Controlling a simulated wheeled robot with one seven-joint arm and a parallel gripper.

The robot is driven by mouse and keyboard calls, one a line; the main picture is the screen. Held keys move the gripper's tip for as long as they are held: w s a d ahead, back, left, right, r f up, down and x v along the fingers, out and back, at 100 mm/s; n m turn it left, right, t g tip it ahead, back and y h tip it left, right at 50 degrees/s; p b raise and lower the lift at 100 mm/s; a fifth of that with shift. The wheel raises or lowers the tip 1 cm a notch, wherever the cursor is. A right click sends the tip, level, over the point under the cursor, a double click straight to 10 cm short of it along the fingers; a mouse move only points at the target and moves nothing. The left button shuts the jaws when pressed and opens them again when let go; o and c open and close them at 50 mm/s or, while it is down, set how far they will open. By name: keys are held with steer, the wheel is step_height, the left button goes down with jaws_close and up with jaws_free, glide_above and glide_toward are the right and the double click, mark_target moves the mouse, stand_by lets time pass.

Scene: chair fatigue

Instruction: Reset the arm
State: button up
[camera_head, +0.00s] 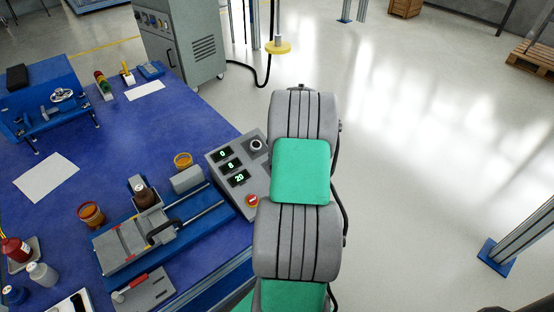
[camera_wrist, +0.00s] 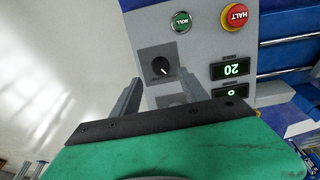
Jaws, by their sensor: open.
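My gripper (camera_wrist: 160,92) is open and empty in the wrist view, its two grey fingers apart. The tips point toward a black knob (camera_wrist: 162,67) on the grey control panel (camera_wrist: 205,45); I cannot tell how far off it is. My grey and green arm (camera_head: 300,170) fills the middle of the head view, beside the panel (camera_head: 222,187), and hides the gripper there. The panel has a green ROLL button (camera_wrist: 181,22), a red HALT button (camera_wrist: 235,17) and lit displays. In the head view they read 0, 8 and 20 (camera_head: 239,178).
A blue table (camera_head: 115,125) on the left bears a slide rig (camera_head: 165,228), cups, bottles, paper and a blue fixture (camera_head: 40,105). A grey cabinet (camera_head: 180,45) stands behind it. The floor (camera_head: 420,150) to the right is largely clear, with a post (camera_head: 515,240) at the right edge.

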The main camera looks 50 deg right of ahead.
steer(key=shift+v, duration=1.15)
steer(key=w+a+r+n+p, duration=0.15)
steer(key=a+r+p, duration=0.95)
steer(key=a+r, duration=1.1)
steer(key=s+a+r+p, duration=0.4)
steer(key=s+a+r, duration=0.1)
steer(key=a, duration=0.4)
steer(key=s+a+r+p, duration=0.4)
steer(key=s+a, duration=0.3)
steer(key=a, duration=0.2)
steer(key=shift+s+r, duration=0.25)
steer(key=shift+r, duration=0.35)
